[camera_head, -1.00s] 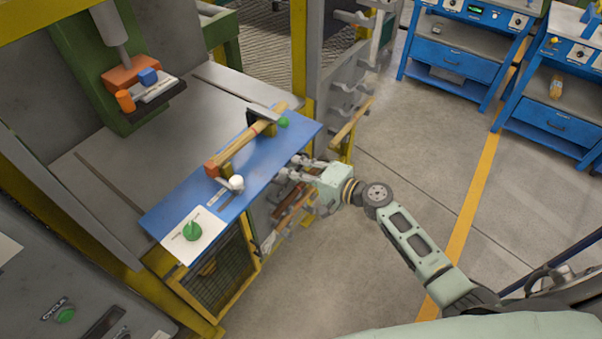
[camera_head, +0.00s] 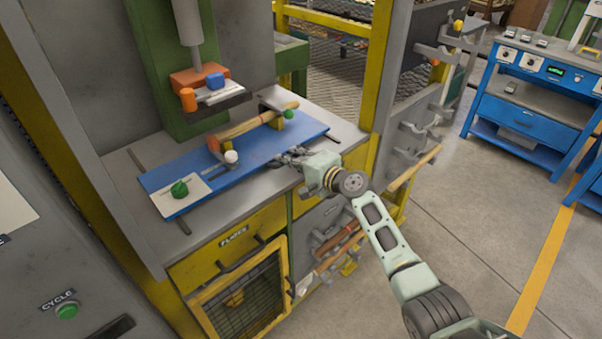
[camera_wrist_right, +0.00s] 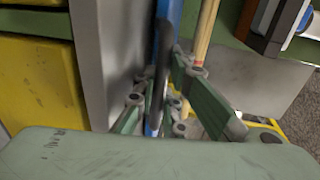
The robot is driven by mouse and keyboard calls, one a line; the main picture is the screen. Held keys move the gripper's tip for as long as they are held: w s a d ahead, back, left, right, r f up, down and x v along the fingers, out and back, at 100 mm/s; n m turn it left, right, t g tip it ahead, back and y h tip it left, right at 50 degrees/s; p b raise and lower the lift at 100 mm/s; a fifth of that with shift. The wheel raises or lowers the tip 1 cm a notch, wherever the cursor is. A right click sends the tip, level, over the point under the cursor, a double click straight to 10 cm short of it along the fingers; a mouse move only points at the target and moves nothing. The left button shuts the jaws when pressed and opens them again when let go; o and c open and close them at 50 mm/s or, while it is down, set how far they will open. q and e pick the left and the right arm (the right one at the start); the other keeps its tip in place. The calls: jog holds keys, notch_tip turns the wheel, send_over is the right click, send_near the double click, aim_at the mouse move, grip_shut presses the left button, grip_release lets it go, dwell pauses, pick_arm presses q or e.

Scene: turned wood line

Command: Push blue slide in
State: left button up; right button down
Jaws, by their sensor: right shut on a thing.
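The blue slide (camera_head: 245,173) is a flat blue board on the grey machine table (camera_head: 225,213), in front of the press. It carries a wooden turned piece (camera_head: 250,124) between end supports, a white knob (camera_head: 231,157), and a pale plate with a green knob (camera_head: 179,189). My right gripper (camera_head: 286,157) is at the slide's front edge, right of its middle. My left gripper is out of view.
The press head with an orange block (camera_head: 198,78) hangs above the back of the table. A yellow frame post (camera_head: 376,70) and a grey rack stand right of the table. A yellow drawer (camera_head: 232,240) is below.

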jog(key=shift+w+a, duration=0.35)
jog(key=shift+w, duration=0.15)
jog(key=c, duration=1.8)
grip_release()
jog(key=shift+v, duration=4)
